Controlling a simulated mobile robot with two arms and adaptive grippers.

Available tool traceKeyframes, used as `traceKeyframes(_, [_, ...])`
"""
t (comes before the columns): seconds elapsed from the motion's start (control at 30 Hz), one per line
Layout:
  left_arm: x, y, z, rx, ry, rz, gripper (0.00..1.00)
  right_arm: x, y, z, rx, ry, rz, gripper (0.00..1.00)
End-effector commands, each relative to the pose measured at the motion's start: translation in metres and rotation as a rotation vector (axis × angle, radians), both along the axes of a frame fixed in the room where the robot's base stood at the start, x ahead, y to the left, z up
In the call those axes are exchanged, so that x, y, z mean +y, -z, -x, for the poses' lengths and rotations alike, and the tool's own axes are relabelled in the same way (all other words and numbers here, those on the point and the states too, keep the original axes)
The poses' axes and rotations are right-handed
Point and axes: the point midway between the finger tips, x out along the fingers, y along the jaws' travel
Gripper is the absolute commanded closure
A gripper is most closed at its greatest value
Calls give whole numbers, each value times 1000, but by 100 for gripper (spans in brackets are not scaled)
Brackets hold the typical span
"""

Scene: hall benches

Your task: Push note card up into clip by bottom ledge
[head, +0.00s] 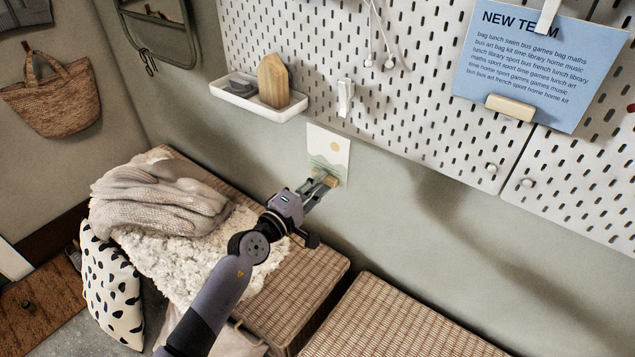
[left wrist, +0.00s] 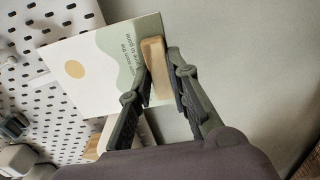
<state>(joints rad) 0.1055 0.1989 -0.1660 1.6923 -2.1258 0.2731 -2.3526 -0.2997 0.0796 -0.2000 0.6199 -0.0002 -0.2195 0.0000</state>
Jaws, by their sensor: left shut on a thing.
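The note card (head: 328,148), white and green with a yellow sun, is upright in front of the wall. It also shows large in the left wrist view (left wrist: 95,65). A small wooden ledge (left wrist: 154,68) runs along its bottom edge. My left gripper (head: 325,182) is shut on this ledge, with one finger on each side in the left wrist view (left wrist: 160,68). The white clip (head: 345,95) hangs on the pegboard above the card, and the card's top edge appears just below it. My right gripper is not in view.
A white shelf (head: 222,94) with a wooden block (head: 273,80) is on the pegboard (head: 420,80), left of the clip. A blue sheet (head: 545,65) hangs at right with its own ledge. Wicker benches (head: 385,325) stand below, one bearing knitwear (head: 160,200).

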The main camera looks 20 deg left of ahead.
Motion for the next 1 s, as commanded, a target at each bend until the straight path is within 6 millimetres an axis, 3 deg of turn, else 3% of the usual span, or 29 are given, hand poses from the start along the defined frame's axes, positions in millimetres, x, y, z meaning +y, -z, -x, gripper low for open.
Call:
traceKeyframes(0.6, [-19, 0, -44, -1, 1, 1, 100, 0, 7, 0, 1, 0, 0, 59])
traceKeyframes(1.0, [-22, 0, -52, 0, 2, 1, 100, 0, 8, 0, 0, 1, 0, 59])
